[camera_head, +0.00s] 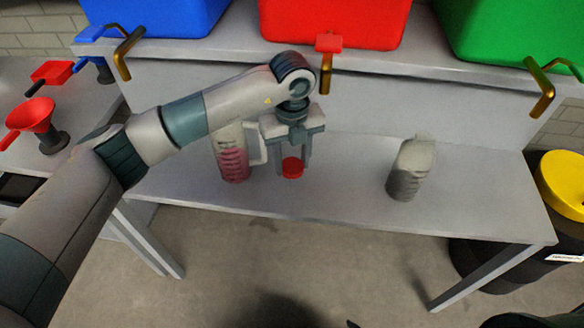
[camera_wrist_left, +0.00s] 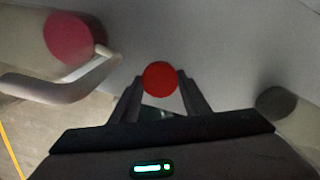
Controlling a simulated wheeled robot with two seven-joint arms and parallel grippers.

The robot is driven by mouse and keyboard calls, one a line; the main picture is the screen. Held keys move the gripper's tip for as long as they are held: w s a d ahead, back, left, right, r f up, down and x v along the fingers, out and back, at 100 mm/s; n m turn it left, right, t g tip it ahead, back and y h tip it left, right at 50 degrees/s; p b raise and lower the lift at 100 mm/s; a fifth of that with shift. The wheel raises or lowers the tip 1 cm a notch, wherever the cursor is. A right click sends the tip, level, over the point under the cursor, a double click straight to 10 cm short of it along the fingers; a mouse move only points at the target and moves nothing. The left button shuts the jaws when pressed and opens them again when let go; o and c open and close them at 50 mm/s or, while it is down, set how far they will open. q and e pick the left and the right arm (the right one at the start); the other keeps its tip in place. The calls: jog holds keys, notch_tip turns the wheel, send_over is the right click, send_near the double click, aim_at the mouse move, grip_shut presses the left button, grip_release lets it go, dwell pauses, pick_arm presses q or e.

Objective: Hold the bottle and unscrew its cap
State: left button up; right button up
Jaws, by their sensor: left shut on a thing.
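My left gripper (camera_head: 292,160) points down over the grey table, shut on a small round red cap (camera_head: 292,169). In the left wrist view the red cap (camera_wrist_left: 160,78) sits between the fingertips, and no bottle shows beneath it. A clear bottle with a handle and pinkish-red contents (camera_head: 233,165) stands upright just left of the gripper. In the wrist view its round pink top or contents (camera_wrist_left: 75,37) and pale handle (camera_wrist_left: 70,85) show. A second clear bottle with grey contents (camera_head: 404,180) stands to the right, apart from the gripper. My right gripper is not in view.
The grey table (camera_head: 330,195) has free room between the gripper and the grey bottle. Blue (camera_head: 160,12), red (camera_head: 335,20) and green (camera_head: 515,25) bins with brass taps stand on a shelf behind. A red funnel (camera_head: 32,117) is at left, a yellow-lidded drum (camera_head: 562,185) at right.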

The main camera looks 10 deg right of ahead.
aim_at(292, 181)
pick_arm(q)
jog(key=shift+f, duration=0.55)
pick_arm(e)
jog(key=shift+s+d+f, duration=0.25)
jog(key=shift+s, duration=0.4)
pick_arm(q)
jog(key=shift+a+f+p, duration=0.1)
jog(key=shift+f+p, duration=0.2)
jog(key=shift+f, duration=0.15)
jog(key=f, duration=0.1)
jog(key=f+p, duration=0.1)
jog(key=f, duration=0.1)
jog(key=shift+w, duration=0.2)
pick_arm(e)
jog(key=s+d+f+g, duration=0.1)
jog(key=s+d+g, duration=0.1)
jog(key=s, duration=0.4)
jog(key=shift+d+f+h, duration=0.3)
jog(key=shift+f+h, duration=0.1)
pick_arm(q)
jog(key=shift+f, duration=0.1)
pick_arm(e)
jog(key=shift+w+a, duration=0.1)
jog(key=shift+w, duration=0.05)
